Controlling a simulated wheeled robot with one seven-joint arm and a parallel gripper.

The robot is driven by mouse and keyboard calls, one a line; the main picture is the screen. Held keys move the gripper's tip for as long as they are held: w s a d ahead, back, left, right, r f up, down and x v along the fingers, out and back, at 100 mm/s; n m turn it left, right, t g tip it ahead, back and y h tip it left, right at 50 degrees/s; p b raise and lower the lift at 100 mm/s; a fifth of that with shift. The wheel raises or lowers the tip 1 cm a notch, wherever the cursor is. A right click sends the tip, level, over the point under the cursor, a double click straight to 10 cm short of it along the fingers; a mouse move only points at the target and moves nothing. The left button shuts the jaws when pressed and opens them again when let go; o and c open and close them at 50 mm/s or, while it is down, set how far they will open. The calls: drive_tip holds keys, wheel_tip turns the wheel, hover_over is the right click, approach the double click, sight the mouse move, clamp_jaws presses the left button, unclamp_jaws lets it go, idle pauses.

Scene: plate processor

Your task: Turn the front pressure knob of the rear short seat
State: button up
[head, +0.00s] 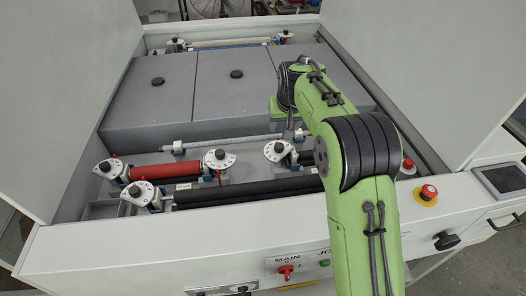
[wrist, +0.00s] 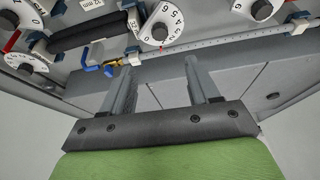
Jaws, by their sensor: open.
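White numbered dial knobs sit at the roller ends; in the head view one is at the left end of the short red roller (head: 110,165), another at its right (head: 217,158), and another stands right of that (head: 277,150). I cannot tell which is the front pressure knob of the rear short seat. In the wrist view, dial knobs show at top centre (wrist: 160,27), top right (wrist: 262,9) and left (wrist: 22,63). My gripper (wrist: 161,65) is open and empty, its two fingers apart over the grey covers below the knobs. In the head view my arm mostly hides the fingers.
Grey flat covers (head: 160,101) with black knobs fill the machine's middle. A long black roller (head: 250,191) lies along the front. More rollers (head: 230,42) are at the back. Raised white lids stand on both sides. A red emergency button (head: 428,192) is on the front panel.

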sight(280, 146)
drive_tip(key=x, duration=1.5)
drive_tip(key=shift+w+f+p, duration=0.1)
drive_tip(key=shift+f+p, duration=0.25)
drive_tip(key=shift+p, duration=0.05)
drive_tip(key=c, duration=1)
drive_tip(key=shift+c, duration=0.2)
